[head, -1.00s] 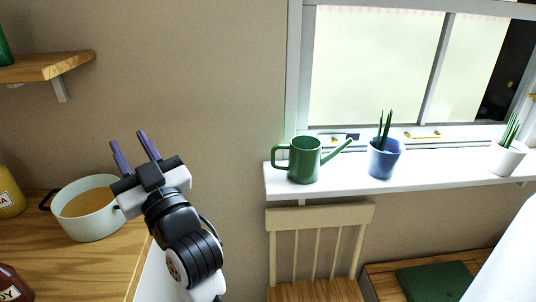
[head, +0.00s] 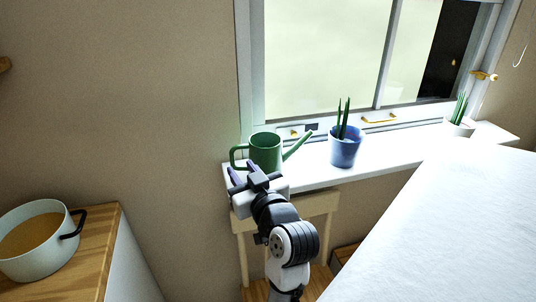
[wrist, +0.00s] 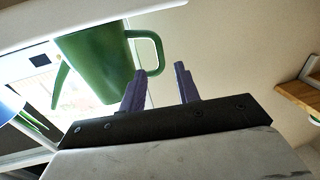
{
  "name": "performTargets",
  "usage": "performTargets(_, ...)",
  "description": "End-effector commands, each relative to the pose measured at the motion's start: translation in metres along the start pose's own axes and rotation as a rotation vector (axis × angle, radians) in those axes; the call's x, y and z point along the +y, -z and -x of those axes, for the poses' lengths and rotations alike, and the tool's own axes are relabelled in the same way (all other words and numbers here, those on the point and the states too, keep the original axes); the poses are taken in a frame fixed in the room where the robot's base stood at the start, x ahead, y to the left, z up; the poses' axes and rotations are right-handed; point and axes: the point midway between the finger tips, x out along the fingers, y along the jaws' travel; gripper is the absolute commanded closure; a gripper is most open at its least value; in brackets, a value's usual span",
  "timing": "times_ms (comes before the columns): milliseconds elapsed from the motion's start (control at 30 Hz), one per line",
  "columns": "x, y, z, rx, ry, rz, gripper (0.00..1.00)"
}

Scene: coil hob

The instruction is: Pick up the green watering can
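The green watering can (head: 265,148) stands upright on the white windowsill, its handle to the left and its spout to the right. In the wrist view the can (wrist: 98,62) is beyond the fingers, with its loop handle (wrist: 152,48) near the fingertips. My gripper (head: 243,173) is in front of the can in the head view and covers its lower left part. In the wrist view the two purple fingers (wrist: 157,82) are apart with nothing between them. Whether a finger touches the can is unclear.
A blue pot (head: 345,150) with a plant stands right of the can on the sill (head: 308,168). A white potted plant (head: 459,127) is farther right. A chair (head: 325,203) is below the sill. A white surface (head: 430,235) fills the lower right; a pot (head: 38,240) sits on the left counter.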

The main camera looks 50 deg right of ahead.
Motion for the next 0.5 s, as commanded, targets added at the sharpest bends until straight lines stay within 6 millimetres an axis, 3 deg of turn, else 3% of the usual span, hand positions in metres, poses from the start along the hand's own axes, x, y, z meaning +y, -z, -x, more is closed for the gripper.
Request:
performTargets(267, -0.001, 0.003, -0.024, 0.001, 0.001, 0.001, 0.68)
performTargets(500, -0.001, 0.005, -0.059, 0.000, 0.001, 0.000, 0.68)
